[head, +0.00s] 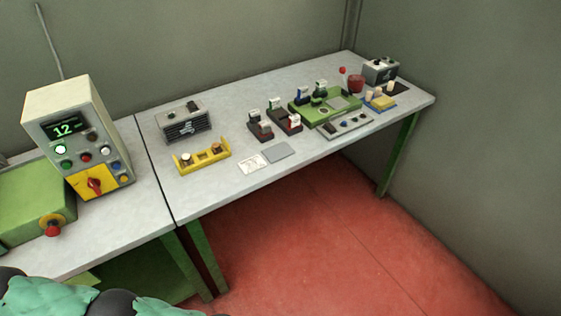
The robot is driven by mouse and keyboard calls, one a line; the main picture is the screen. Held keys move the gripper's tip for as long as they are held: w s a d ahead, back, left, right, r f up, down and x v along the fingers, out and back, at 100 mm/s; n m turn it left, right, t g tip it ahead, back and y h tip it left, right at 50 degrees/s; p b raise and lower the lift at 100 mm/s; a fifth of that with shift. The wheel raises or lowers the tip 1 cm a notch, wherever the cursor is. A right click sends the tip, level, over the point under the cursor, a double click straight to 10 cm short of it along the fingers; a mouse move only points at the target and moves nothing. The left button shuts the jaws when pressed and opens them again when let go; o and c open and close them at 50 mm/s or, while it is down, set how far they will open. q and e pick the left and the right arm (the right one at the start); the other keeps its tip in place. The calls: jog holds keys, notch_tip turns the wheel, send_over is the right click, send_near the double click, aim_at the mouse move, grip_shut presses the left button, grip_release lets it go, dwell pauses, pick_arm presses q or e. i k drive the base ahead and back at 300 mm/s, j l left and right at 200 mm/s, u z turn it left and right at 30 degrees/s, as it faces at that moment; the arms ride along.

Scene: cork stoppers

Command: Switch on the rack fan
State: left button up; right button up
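A grey box with a dark slatted front and a light emblem (187,127) stands on the grey table, left of its middle; it looks like a fan unit. Small dark controls show on its top, too small to read their setting. A second, similar grey box (380,71) with dark and green controls on top stands at the far right end. No label tells which is the rack fan, and I cannot tell whether either runs. Neither of my grippers is in view.
A control box (85,135) showing a green "12" stands left, beside a green box (32,203) with a red button. A yellow holder (204,157), dark blocks (262,131), a green board (325,104) and a red round object (356,83) stand on the table.

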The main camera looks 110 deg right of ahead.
aim_at(191, 104)
jog(key=z, duration=3.4)
